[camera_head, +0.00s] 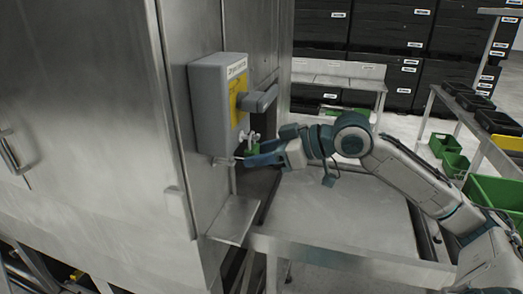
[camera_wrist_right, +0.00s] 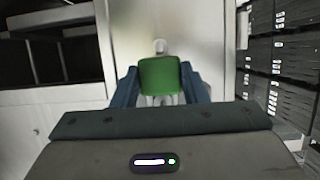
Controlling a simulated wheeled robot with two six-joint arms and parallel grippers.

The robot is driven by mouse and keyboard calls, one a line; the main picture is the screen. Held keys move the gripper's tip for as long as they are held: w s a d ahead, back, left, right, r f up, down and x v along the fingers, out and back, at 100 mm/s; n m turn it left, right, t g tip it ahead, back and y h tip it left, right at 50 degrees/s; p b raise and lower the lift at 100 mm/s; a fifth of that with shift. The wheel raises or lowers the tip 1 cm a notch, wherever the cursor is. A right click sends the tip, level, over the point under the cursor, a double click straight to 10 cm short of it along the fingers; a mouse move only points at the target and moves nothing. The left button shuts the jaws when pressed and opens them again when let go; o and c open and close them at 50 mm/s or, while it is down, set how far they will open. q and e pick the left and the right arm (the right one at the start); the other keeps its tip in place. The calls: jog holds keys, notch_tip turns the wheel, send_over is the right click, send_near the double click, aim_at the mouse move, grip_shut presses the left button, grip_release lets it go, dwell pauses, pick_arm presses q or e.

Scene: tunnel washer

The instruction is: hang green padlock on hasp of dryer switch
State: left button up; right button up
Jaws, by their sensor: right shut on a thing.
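The green padlock (camera_wrist_right: 160,77) is between the blue fingers of my right gripper (camera_wrist_right: 158,92) in the right wrist view. The gripper is shut on its body. In the head view the right gripper (camera_head: 256,156) is at the lower front of the grey dryer switch box (camera_head: 212,105), with only a little of the green padlock (camera_head: 251,149) showing. The switch has a yellow plate (camera_head: 238,98) and a grey handle (camera_head: 260,99). Small metal parts (camera_head: 248,136) show by the padlock; I cannot tell hasp from shackle, nor whether they are linked. My left gripper is not in view.
The switch box is on a large steel cabinet (camera_head: 95,120). A steel table (camera_head: 335,215) is under my right arm. Green bins (camera_head: 495,192) stand at the right, and black crates (camera_head: 380,35) are stacked at the back. A small steel ledge (camera_head: 234,220) juts out below the switch.

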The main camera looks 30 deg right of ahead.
dwell(0.4)
jog(key=o, duration=1.1)
pick_arm(q)
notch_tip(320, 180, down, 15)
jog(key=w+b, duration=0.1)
jog(key=b, duration=1.4)
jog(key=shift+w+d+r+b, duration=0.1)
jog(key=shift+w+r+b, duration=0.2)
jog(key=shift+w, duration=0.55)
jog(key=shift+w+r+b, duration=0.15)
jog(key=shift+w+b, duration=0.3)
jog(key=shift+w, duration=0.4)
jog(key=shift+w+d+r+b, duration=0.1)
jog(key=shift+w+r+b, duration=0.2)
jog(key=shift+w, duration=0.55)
pick_arm(e)
jog(key=shift+v, duration=5.4)
